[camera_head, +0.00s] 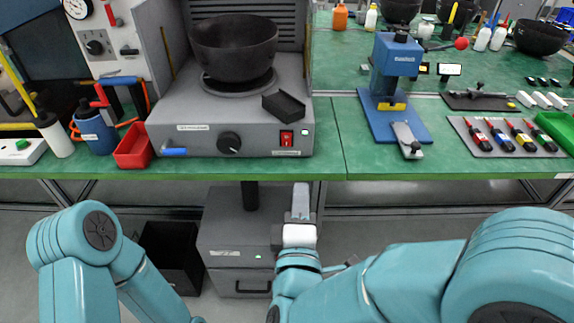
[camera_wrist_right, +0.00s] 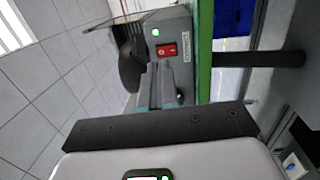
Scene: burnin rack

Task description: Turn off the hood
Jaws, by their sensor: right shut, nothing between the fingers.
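A grey bench unit (camera_head: 190,131) stands on the green table, with a black bowl (camera_head: 234,47) on top. The switch (camera_wrist_right: 166,50) and green lamp (camera_wrist_right: 155,32) also show in the right wrist view. My right gripper (camera_head: 301,188) is shut and empty, just in front of the table edge, below the switch and apart from it. Its fingers (camera_wrist_right: 160,82) point toward the unit in the wrist view. My left gripper is out of view.
A red bin (camera_head: 133,147) and blue bottle (camera_head: 93,130) stand left of the unit. A small black tray (camera_head: 284,106) sits on it. A blue press (camera_head: 394,70) stands to the right. A grey drawer cabinet (camera_head: 236,240) is under the table. The table between unit and press is clear.

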